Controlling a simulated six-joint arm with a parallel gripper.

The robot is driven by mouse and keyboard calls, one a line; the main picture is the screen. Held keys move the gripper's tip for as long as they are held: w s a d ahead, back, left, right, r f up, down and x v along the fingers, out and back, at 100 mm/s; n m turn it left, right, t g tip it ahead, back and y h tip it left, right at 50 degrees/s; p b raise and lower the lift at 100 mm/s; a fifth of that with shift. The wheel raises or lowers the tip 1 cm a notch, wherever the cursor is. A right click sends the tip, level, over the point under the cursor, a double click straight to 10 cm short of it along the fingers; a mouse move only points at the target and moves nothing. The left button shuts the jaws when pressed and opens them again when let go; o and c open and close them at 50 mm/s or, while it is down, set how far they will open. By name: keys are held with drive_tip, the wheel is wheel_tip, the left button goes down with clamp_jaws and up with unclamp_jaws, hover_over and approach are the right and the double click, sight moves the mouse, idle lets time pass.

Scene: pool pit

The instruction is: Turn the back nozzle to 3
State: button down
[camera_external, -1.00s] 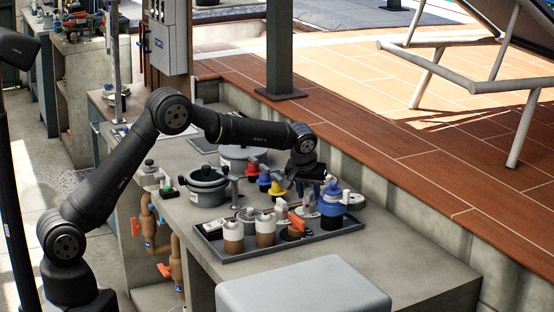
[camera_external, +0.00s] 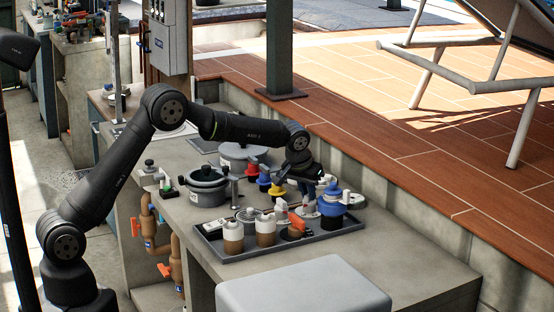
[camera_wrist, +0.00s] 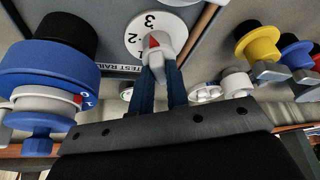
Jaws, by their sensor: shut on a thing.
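In the wrist view, a white nozzle (camera_wrist: 172,34) with a red pointer mark stands on a round white dial (camera_wrist: 142,24) printed with 3, 2 and 1. The red mark lies close beside the 2 and 3; its exact reading is hard to tell. My gripper (camera_wrist: 164,72) has its two blue fingers closed around the nozzle's near part. In the external view my gripper (camera_external: 308,186) points down over the tray's back right part, where a white disc (camera_external: 309,211) shows beneath it; the held nozzle is mostly hidden there.
A large blue valve (camera_wrist: 48,72) stands close left of my fingers; it also shows in the external view (camera_external: 332,203). Yellow (camera_wrist: 258,46) and blue (camera_wrist: 294,52) knobs stand to the right.

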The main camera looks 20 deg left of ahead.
drive_tip(key=shift+a+f, duration=0.1)
drive_tip(key=shift+f, duration=0.2)
drive_tip(key=c, duration=1.4)
unclamp_jaws()
drive_tip(key=shift+r, duration=0.15)
drive_tip(key=shift+s+r, duration=0.1)
drive_tip(key=shift+r, duration=0.2)
drive_tip(key=v, duration=1.6)
drive_tip(key=shift+r, duration=0.3)
drive_tip(key=shift+f, duration=0.1)
drive_tip(key=x, duration=1.7)
drive_tip(key=shift+s, duration=0.1)
